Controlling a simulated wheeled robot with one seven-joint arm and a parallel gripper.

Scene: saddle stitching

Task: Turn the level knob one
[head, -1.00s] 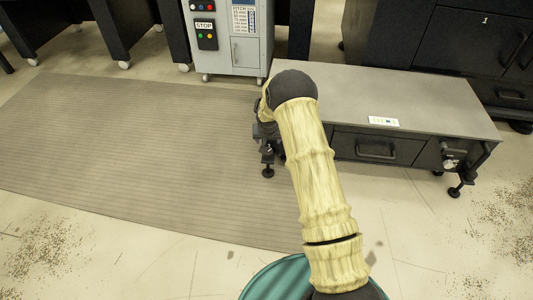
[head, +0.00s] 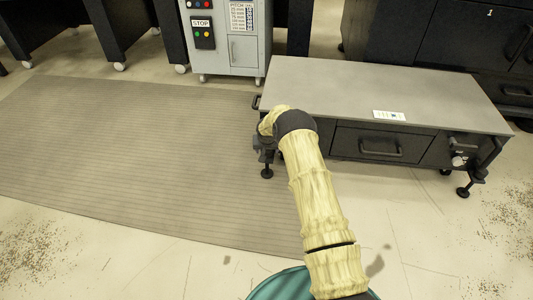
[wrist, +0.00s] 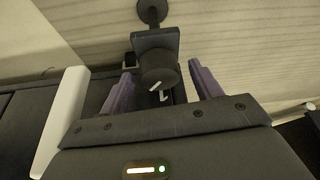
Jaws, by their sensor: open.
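In the wrist view, a dark round knob (wrist: 158,76) with white marks on its face sits on a square dark block, with a round foot pad beyond it. My gripper (wrist: 160,70) is open, with one purple finger on each side of the knob. Gaps show between the fingers and the knob, and I cannot tell how far along it they reach. In the head view, my arm bends down at the front left corner of the low grey table (head: 350,82) and hides the gripper and this knob. A table foot (head: 266,172) shows there.
Another fitting with a pale round face (head: 458,161) sits at the table's right end. A drawer (head: 375,146) is in the table front, and a small white card (head: 389,115) lies on top. A grey control cabinet (head: 232,40) stands behind. The ribbed mat (head: 130,150) at left is clear.

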